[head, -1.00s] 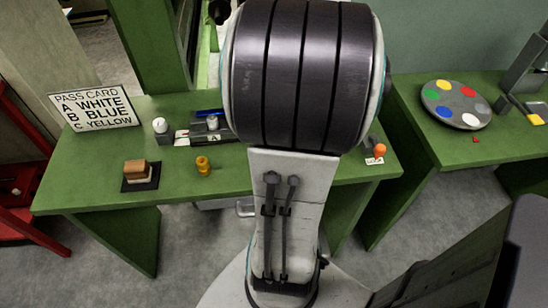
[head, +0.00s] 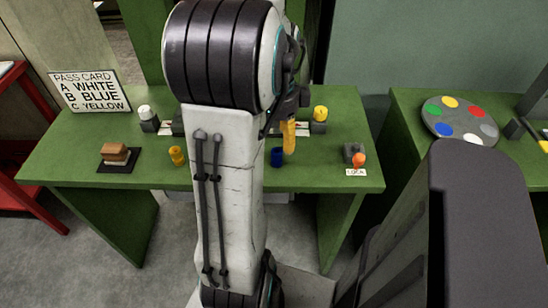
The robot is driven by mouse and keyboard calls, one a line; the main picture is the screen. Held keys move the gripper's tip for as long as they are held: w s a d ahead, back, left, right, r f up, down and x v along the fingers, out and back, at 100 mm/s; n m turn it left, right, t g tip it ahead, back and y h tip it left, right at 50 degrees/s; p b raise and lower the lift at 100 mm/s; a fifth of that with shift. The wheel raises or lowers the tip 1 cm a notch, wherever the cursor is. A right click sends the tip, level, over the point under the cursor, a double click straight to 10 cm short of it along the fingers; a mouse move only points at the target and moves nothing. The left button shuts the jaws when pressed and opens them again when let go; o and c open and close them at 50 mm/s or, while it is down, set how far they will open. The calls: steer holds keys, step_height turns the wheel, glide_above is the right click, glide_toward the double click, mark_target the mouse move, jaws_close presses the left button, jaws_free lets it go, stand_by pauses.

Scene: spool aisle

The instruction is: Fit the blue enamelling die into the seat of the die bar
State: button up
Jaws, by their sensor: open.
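The blue enamelling die (head: 277,157) stands on the green bench, just right of my arm in the head view. My gripper (head: 289,138) points down with its yellow-orange finger just right of and behind the die; it is open, and I cannot tell whether it touches the die. The die bar (head: 178,129) is mostly hidden behind my arm; only a dark part and pale edges show. Its seat is out of sight. A yellow brass-like die (head: 177,156) stands left of my arm.
A grey block with a white top (head: 147,119) and one with a yellow top (head: 319,119) stand at the back. A brown block (head: 115,154) sits on a black pad. An orange knob (head: 358,160) stands by a LOCK label. A colour disc (head: 460,121) lies right.

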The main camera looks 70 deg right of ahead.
mark_target(277, 151)
steer(key=shift+f+b, duration=0.4)
steer(key=shift+f, duration=2.4)
steer(key=shift+c, duration=0.2)
jaws_close()
